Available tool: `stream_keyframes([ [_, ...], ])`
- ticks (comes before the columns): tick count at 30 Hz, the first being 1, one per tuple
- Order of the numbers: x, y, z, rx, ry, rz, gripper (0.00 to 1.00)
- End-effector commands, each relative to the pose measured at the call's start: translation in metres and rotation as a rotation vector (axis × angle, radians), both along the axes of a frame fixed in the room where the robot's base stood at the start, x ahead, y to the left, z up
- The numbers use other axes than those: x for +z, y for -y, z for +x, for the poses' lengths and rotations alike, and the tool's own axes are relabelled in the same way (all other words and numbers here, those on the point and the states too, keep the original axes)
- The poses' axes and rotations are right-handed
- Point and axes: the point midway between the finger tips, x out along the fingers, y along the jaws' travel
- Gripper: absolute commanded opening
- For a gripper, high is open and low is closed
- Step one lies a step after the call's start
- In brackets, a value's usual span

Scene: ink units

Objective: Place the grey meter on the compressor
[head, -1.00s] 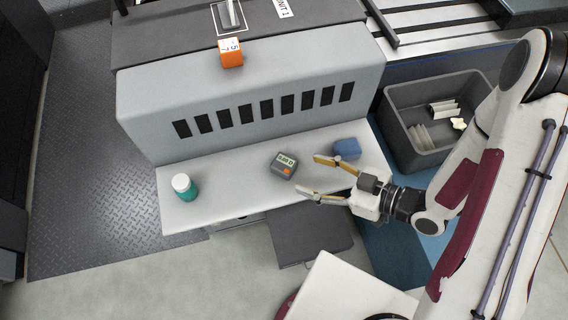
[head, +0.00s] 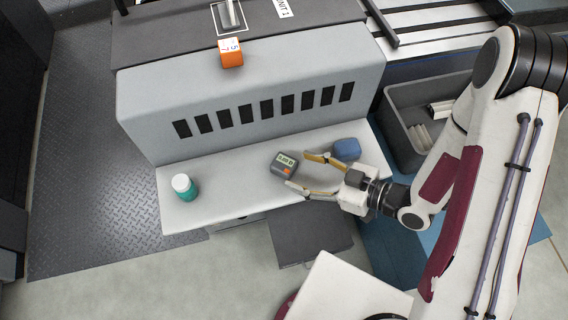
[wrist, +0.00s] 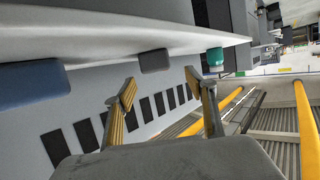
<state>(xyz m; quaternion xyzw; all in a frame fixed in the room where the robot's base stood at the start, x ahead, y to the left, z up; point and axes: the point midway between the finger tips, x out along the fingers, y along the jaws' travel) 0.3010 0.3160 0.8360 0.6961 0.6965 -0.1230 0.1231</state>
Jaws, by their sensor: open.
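The grey meter (head: 284,163) is a small dark box with a pale display and an orange-red patch. It sits on the light ledge in front of the large grey slotted housing. In the wrist view the meter (wrist: 154,61) appears beyond and between my fingers. My gripper (head: 298,171) is open, its yellowish fingertips close to the meter's right side. Nothing is held; whether a fingertip touches the meter I cannot tell. No part is labelled compressor; the large grey housing (head: 245,85) with a row of dark slots is the likely one.
A blue block (head: 346,149) stands on the ledge just right of my upper finger. A teal bottle with a white cap (head: 184,187) stands at the ledge's left. An orange instrument (head: 231,54) is on the housing. A grey bin (head: 397,128) is at the right. The ledge's middle-left is clear.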

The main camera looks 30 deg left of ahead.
Motion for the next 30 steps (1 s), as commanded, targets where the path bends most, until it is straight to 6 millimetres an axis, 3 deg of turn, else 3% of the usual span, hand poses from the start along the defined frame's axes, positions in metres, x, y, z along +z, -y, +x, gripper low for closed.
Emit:
stream_keyframes([
  [18,-0.015,-0.044,0.004,0.001,0.000,-0.001,0.56],
  [30,-0.016,-0.047,0.005,0.000,0.000,0.000,0.56],
])
